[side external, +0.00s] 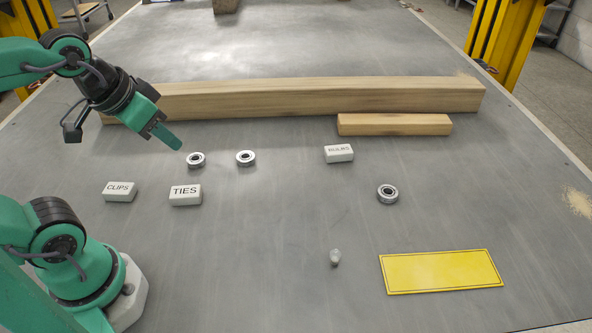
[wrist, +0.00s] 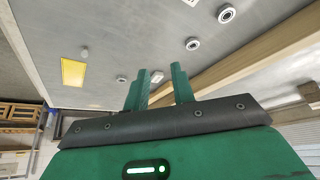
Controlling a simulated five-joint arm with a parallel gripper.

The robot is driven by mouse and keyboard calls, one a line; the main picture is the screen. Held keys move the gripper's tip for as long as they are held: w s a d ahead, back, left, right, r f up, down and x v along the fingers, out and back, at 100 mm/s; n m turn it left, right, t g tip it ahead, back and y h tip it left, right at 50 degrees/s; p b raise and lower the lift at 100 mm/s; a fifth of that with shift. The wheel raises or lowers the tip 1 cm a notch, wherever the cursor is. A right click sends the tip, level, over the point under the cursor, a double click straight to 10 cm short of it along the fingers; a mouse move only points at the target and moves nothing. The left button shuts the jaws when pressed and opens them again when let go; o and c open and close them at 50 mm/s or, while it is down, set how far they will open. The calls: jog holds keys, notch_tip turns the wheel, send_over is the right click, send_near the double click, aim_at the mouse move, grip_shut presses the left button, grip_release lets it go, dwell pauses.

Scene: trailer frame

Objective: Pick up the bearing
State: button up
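Three silver ring bearings with dark centres lie flat on the grey tabletop. In the side view the left bearing (side external: 196,160) and the middle bearing (side external: 246,158) are close together; the right bearing (side external: 388,194) lies apart. My gripper (side external: 178,146) is above the table, just up and left of the left bearing, tilted down to the right. In the wrist view its green fingers (wrist: 160,84) are apart with nothing held between them.
White boxes marked CLIPS (side external: 119,192), TIES (side external: 185,195) and BULBS (side external: 339,153) stand around the bearings. A long wooden beam (side external: 310,97) and a short one (side external: 394,124) lie behind. A grey lump (side external: 335,257) and yellow plate (side external: 441,271) are in front. The centre is clear.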

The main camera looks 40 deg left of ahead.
jog(key=w+d+r+n+g, duration=0.1)
jog(key=w+d+r, duration=0.15)
jog(key=w, duration=0.35)
jog(key=w+d+r+n, duration=0.1)
jog(key=w+r, duration=0.2)
jog(key=w, duration=0.3)
jog(key=n+g, duration=0.5)
send_over(381, 190)
notch_tip(381, 190, down, 22)
jog(key=shift+s+a+r, duration=0.1)
jog(key=shift+a+r, duration=0.05)
jog(key=shift+r, duration=0.05)
jog(key=shift+f, duration=0.35)
jog(key=shift+f, duration=0.1)
jog(key=shift+f, duration=1.2)
jog(key=shift+f, duration=0.1)
